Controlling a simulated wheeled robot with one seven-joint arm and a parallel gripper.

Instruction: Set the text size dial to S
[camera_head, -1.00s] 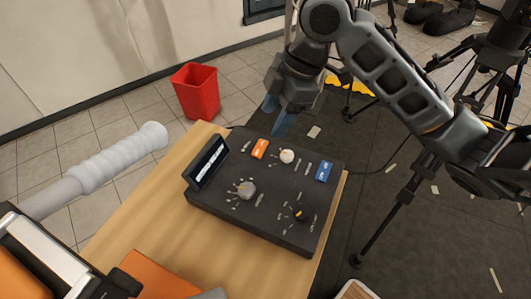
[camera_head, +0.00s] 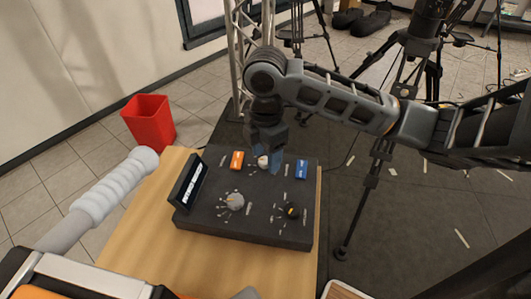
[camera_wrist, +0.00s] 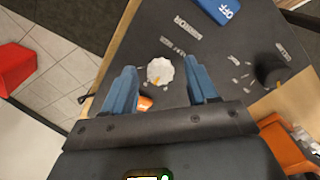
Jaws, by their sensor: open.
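A black control panel (camera_head: 250,232) lies on the wooden table, with a white dial (camera_head: 263,161), a grey dial (camera_head: 235,201) and a black dial (camera_head: 291,210) on top. The labels are too small to tell which is the text size dial. My gripper (camera_head: 267,158) is open over the white dial at the panel's far side.
An orange switch (camera_head: 237,160) and a blue switch (camera_head: 301,169) flank the white dial; the blue one reads OFF in the wrist view. A small upright display (camera_head: 189,184) stands at the panel's left. The wooden table (camera_head: 150,225) is bare left of the panel. A red bin (camera_head: 149,122) stands beyond.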

